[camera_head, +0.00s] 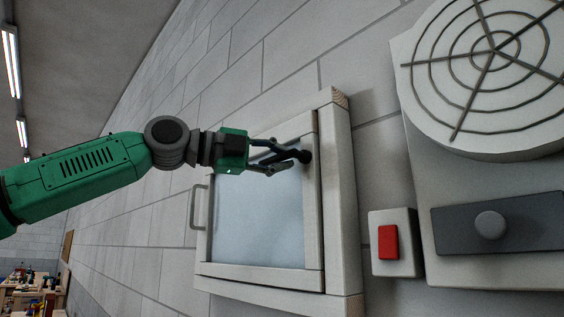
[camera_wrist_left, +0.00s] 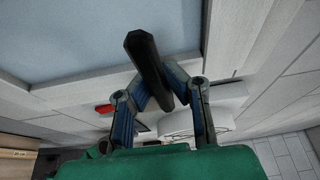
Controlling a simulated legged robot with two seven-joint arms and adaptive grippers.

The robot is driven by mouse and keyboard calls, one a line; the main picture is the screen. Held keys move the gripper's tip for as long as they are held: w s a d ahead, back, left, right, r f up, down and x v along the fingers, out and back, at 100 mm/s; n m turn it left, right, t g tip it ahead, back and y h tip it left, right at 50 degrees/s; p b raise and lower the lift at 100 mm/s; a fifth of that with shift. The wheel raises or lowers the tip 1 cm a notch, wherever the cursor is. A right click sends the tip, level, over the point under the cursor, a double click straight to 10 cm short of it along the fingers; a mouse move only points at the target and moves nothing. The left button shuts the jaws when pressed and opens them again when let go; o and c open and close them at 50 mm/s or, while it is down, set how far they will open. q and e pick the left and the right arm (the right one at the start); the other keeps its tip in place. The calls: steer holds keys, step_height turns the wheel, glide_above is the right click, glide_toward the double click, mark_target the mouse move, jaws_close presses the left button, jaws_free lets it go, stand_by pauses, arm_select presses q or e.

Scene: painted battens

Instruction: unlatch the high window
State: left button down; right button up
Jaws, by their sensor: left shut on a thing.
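The window (camera_head: 258,215) has a pale wooden frame and a grey-blue pane, set on the block wall. A black latch handle (camera_head: 304,156) sits on the right upright of the sash. My left gripper (camera_head: 283,157) reaches in from the left across the top of the pane, its fingers closed on the latch handle. In the left wrist view the dark handle (camera_wrist_left: 146,62) lies between the two fingertips (camera_wrist_left: 160,92), with the pane (camera_wrist_left: 70,40) behind it. The sash looks flush or nearly flush with its frame; I cannot tell exactly. My right gripper is not in view.
A metal pull handle (camera_head: 196,207) stands out at the window's left edge. A white box with a red button (camera_head: 388,242) is right of the window. A round fan grille (camera_head: 490,60) and a dark panel with a grey knob (camera_head: 490,225) are farther right.

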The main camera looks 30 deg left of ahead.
arm_select(q)
steer(key=c, duration=1.5)
jaws_free()
steer(key=shift+d, duration=0.1)
steer(key=shift+c, duration=0.2)
steer(key=shift+s, duration=0.1)
steer(key=shift+s+a, duration=0.15)
steer(key=shift+a, duration=0.1)
steer(key=v, duration=1.1)
steer(key=shift+a, duration=0.25)
steer(key=shift+s+d, duration=0.1)
steer(key=shift+d, duration=0.1)
steer(key=shift+a+f, duration=0.1)
steer(key=shift+a, duration=0.15)
